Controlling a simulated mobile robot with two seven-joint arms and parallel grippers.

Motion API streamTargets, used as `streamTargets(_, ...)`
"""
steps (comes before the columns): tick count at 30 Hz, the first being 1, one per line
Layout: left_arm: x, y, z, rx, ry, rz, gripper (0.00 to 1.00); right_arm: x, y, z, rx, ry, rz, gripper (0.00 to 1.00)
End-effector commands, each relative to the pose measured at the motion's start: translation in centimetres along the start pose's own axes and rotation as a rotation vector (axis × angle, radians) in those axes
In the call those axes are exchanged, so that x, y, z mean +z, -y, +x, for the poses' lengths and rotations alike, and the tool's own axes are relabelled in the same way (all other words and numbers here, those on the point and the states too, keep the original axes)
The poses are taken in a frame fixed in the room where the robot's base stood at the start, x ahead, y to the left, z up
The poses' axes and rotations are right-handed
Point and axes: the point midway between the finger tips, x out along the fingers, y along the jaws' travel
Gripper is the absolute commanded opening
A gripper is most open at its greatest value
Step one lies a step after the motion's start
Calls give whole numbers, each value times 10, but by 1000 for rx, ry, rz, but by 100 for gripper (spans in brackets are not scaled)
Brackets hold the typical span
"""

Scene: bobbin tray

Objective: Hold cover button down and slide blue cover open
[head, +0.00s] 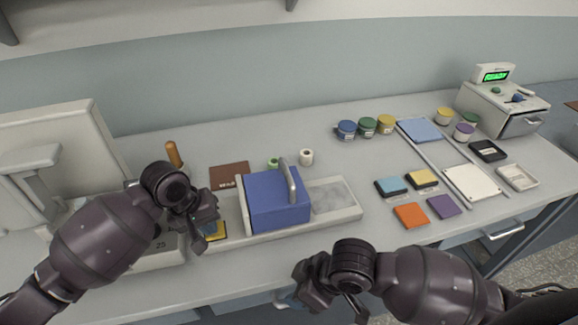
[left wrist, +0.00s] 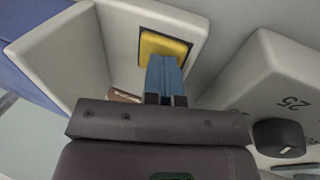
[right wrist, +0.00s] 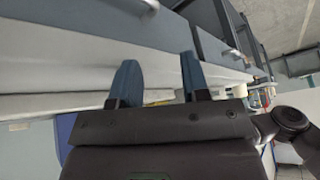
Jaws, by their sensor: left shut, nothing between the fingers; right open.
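The blue cover (head: 277,202) with a grey upright handle (head: 291,181) sits on a long pale tray (head: 335,205).
A pale box with a dial (left wrist: 279,138) stands beside the tray's left end. A white bobbin (head: 306,157) and a green one stand behind the cover. Coloured pads (head: 411,214), jars (head: 367,126) and a machine (head: 503,105) lie to the right. The table in front of the tray is clear.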

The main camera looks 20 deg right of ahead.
Motion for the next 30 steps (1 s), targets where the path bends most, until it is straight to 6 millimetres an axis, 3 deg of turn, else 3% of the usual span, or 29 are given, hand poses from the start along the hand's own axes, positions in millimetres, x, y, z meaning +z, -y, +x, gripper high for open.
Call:
streamTargets(1,1,0,1,-1,2,0,0,-24,0,-10,8,-23,25,42)
streamTargets(3,1,0,1,-1,2,0,0,-49,-2,-22,20,-35,84,42)
streamTargets(12,0,0,1,-1,2,0,0,-132,-10,-80,74,-81,338,42)
streamTargets(14,0,0,1,-1,2,0,0,-140,-20,-91,94,-77,393,42)
streamTargets(24,0,0,1,-1,2,0,0,-168,-107,-171,258,-31,726,42)
streamTargets(30,0,0,1,-1,1,0,0,-176,-129,-202,302,-27,835,42)
